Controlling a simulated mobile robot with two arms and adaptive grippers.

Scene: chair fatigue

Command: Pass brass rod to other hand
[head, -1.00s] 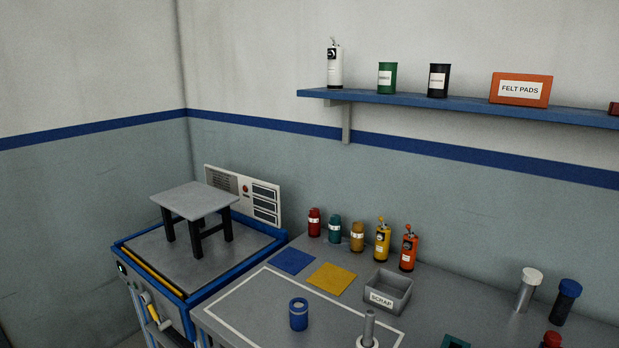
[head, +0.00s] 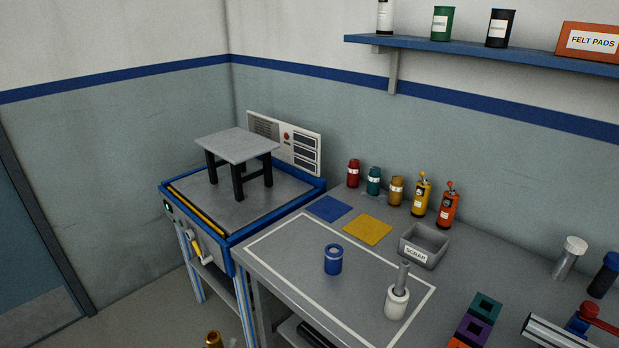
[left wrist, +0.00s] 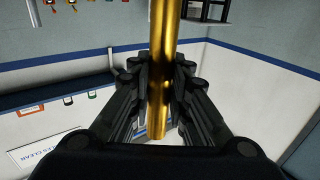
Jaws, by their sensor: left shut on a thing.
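The brass rod (left wrist: 163,60) is a long, shiny golden cylinder. In the left wrist view it runs from the top edge down between the fingers of my left gripper (left wrist: 160,92), which is shut on it. The rod's lower end sticks out a little past the fingers. In the head view only a brass end (head: 213,340) shows at the bottom edge, left of the workbench; the rest is out of frame. My right gripper is in neither current view.
The workbench (head: 275,268) holds a blue ring-shaped cup (head: 333,260), a white holder (head: 396,303) with a grey rod, a scrap bin (head: 424,246) and several bottles. A small stool (head: 238,150) stands on the blue-framed machine (head: 190,215). Floor shows left of it.

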